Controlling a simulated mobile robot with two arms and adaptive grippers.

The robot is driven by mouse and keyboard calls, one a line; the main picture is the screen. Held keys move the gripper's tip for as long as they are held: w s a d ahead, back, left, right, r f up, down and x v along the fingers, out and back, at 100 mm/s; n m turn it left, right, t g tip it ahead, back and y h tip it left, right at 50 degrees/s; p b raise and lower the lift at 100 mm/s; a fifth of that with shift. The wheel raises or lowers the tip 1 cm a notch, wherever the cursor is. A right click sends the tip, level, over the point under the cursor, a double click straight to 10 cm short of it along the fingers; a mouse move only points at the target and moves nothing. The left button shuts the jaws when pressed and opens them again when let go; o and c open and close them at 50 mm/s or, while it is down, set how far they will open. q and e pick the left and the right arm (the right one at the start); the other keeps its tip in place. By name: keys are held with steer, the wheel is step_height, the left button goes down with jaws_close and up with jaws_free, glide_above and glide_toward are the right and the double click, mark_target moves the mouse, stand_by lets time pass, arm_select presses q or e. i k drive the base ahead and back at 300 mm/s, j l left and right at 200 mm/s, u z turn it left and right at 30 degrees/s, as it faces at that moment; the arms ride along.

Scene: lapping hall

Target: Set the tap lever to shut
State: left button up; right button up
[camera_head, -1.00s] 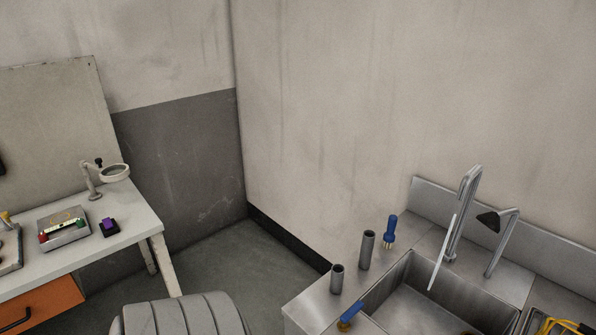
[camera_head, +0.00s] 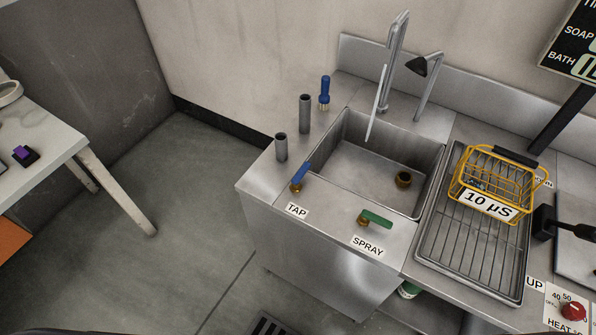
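The tap lever (camera_head: 301,176) is a blue handle on a brass base at the front left corner of the sink, behind a label reading TAP (camera_head: 297,210). The handle points back and to the right, slanting along the sink's left rim. A green lever (camera_head: 375,219) on a brass base sits to its right, by the SPRAY label (camera_head: 368,246). The steel tap spout (camera_head: 391,62) stands behind the sink basin (camera_head: 372,178); a pale streak, seemingly water, runs from it into the basin. Neither gripper shows.
Two grey cylinders (camera_head: 305,114) and a blue brush (camera_head: 324,92) stand left of the basin. A yellow wire basket (camera_head: 497,178) sits on the drain rack (camera_head: 470,245) at right. A red knob (camera_head: 573,311) is lower right. Floor is open at left, beside a white table (camera_head: 48,140).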

mark_target(296, 180)
steer(key=i+j+z, duration=0.1)
steer(key=j, duration=0.25)
steer(key=i+j+z, duration=0.15)
steer(key=j, duration=0.2)
steer(key=i+j+z, duration=0.1)
steer(key=j, duration=0.25)
steer(key=i+j+z, duration=0.1)
steer(key=j, duration=0.25)
